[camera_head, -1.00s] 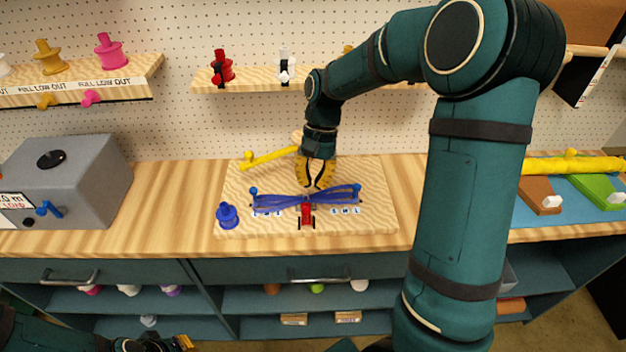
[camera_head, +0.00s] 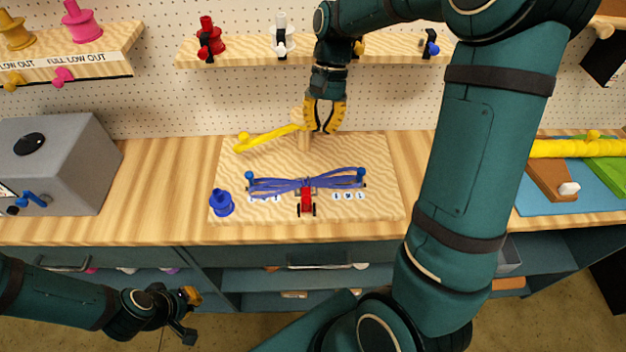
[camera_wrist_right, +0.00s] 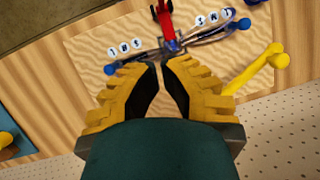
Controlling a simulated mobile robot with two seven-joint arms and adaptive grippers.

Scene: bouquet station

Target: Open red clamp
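The red clamp (camera_head: 306,199) sits at the front middle of the wooden board (camera_head: 240,170), at the centre of a bundle of blue stems (camera_head: 275,187). In the right wrist view the red clamp (camera_wrist_right: 164,17) is at the top, beyond the fingertips. My right gripper (camera_head: 321,131) is above the back of the board, behind the clamp and apart from it. Its yellow fingers point down; in the wrist view the tips (camera_wrist_right: 160,64) look close together with a narrow gap and nothing between them. My left gripper (camera_head: 190,315) hangs low at the left, in front of the counter, far from the clamp.
A yellow lever (camera_head: 265,139) on a wooden post stands at the board's back. A blue spool (camera_head: 222,203) is at its front left. A grey box (camera_head: 60,150) stands on the counter's left. A shelf (camera_head: 370,48) with spools and clamps is behind. Bare counter lies left of the board.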

